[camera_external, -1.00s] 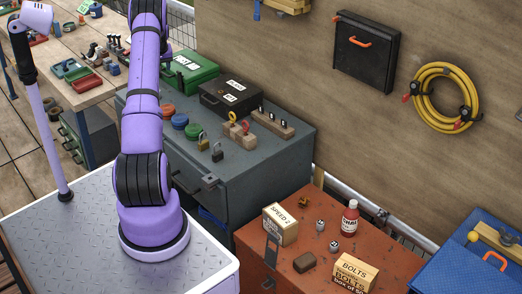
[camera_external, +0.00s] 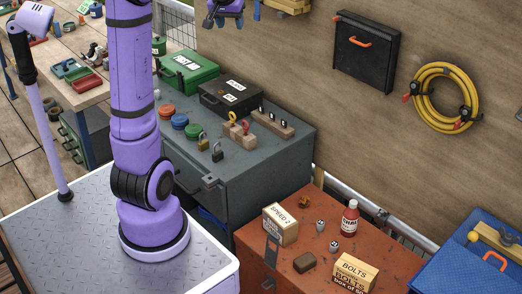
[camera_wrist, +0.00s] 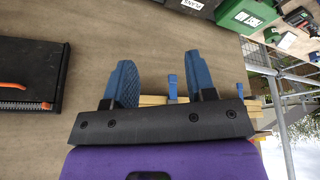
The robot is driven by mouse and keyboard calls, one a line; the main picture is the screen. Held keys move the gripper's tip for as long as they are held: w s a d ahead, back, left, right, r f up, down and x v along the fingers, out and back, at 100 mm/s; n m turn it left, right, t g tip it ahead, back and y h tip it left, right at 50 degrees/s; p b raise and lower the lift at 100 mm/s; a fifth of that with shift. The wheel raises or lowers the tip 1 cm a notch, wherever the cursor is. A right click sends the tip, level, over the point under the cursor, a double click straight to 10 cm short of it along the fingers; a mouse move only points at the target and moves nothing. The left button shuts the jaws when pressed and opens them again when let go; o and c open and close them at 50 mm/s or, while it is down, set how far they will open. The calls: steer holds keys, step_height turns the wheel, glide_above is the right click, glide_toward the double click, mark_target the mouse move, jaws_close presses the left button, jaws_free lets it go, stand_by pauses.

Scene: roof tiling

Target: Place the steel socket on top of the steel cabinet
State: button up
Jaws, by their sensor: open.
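Two small silver socket-like pieces (camera_external: 320,225) (camera_external: 334,246) stand on the red-brown chest; they are too small to tell which is the steel socket. The steel cabinet (camera_external: 245,172) is the grey one behind and left of the chest, with a crowded top. My gripper (camera_external: 223,20) is partly in view at the top edge, high in front of the wooden wall and far from both pieces. In the wrist view its two blue fingers (camera_wrist: 160,72) are apart with nothing held between them. The socket pieces do not show in the wrist view.
The cabinet top holds a green first aid box (camera_external: 188,72), a black case (camera_external: 229,97), padlocks (camera_external: 217,151), coloured lids (camera_external: 180,121) and wooden blocks (camera_external: 272,123). The red-brown chest (camera_external: 255,240) also bears boxes, a red bottle (camera_external: 350,217) and a brown block (camera_external: 305,262).

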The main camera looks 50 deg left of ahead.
steer(key=s+d+r+m+h, duration=0.1)
steer(key=s+d+r+m, duration=0.2)
steer(key=s+d, duration=1.05)
steer(key=s+d+f+m+t+h, duration=0.1)
steer(key=s+d+f+m, duration=0.2)
steer(key=s+d, duration=0.7)
steer(key=s+f, duration=0.1)
steer(key=s, duration=0.2)
